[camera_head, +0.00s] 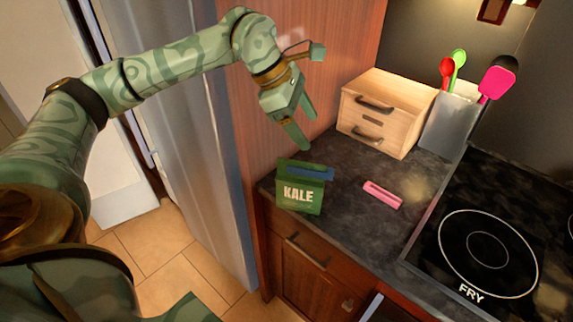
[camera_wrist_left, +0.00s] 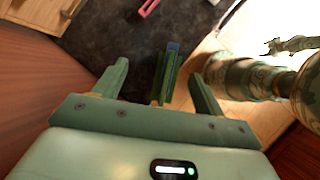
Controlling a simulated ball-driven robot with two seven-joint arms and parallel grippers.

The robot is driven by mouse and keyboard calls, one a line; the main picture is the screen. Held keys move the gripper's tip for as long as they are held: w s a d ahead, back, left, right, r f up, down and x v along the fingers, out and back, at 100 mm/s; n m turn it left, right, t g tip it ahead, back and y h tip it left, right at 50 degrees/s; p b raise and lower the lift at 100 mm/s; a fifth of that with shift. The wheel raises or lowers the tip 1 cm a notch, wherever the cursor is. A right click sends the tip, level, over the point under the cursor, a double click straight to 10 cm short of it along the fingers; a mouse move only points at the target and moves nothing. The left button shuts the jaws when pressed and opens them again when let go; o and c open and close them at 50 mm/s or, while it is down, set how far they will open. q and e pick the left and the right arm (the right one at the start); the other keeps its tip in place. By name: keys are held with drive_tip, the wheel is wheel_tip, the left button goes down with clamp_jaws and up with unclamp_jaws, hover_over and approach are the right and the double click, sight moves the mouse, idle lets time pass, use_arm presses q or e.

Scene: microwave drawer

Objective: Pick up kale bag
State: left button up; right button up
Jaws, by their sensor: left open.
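The kale bag (camera_head: 300,190) is a dark green packet with white KALE lettering and a blue strip at its top. It stands upright at the near left corner of the dark countertop. My left gripper (camera_head: 301,128) is open and empty, pointing down just above and behind the bag in the head view. In the left wrist view the bag (camera_wrist_left: 168,72) shows edge-on as a thin green and blue shape. It appears between the two spread fingers of the left gripper (camera_wrist_left: 160,80), apart from both.
A pink object (camera_head: 383,195) lies on the counter (camera_head: 350,225) right of the bag. A wooden drawer box (camera_head: 385,110) and a grey utensil holder (camera_head: 448,125) stand behind. A black cooktop (camera_head: 490,240) is at the right. A wood panel (camera_head: 290,80) rises close behind my left gripper.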

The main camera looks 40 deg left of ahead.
sight(303, 176)
use_arm(q)
drive_tip(key=shift+s+a+f+g+y, duration=0.3)
drive_tip(key=shift+a+f, duration=0.15)
drive_tip(key=shift+a, duration=0.1)
drive_tip(key=shift+s+a+f+g+y, duration=0.2)
drive_tip(key=shift+s+a+f+g, duration=0.1)
drive_tip(key=shift+a+f, duration=0.15)
drive_tip(key=shift+g+y, duration=0.3)
drive_tip(key=shift+g, duration=0.3)
drive_tip(key=f, duration=0.2)
drive_tip(key=d+f, duration=0.1)
drive_tip(key=f, duration=0.1)
drive_tip(key=s+f+b, duration=0.1)
drive_tip(key=f, duration=0.1)
drive_tip(key=shift+d+f, duration=0.1)
drive_tip(key=shift+d, duration=0.05)
drive_tip(key=shift+w+d+f, duration=0.1)
drive_tip(key=shift+d+f, duration=0.2)
drive_tip(key=shift+f, duration=0.1)
drive_tip(key=x, duration=0.3)
drive_tip(key=b+x, duration=0.1)
drive_tip(key=shift+w+f, duration=0.35)
drive_tip(key=shift+w, duration=0.1)
drive_tip(key=shift+d, duration=0.1)
use_arm(e)
drive_tip(key=shift+s+d+f, duration=0.2)
drive_tip(key=shift+s+f, duration=0.05)
drive_tip(key=shift+f, duration=0.35)
drive_tip(key=shift+s+d+f, duration=0.2)
drive_tip(key=shift+f, duration=0.4)
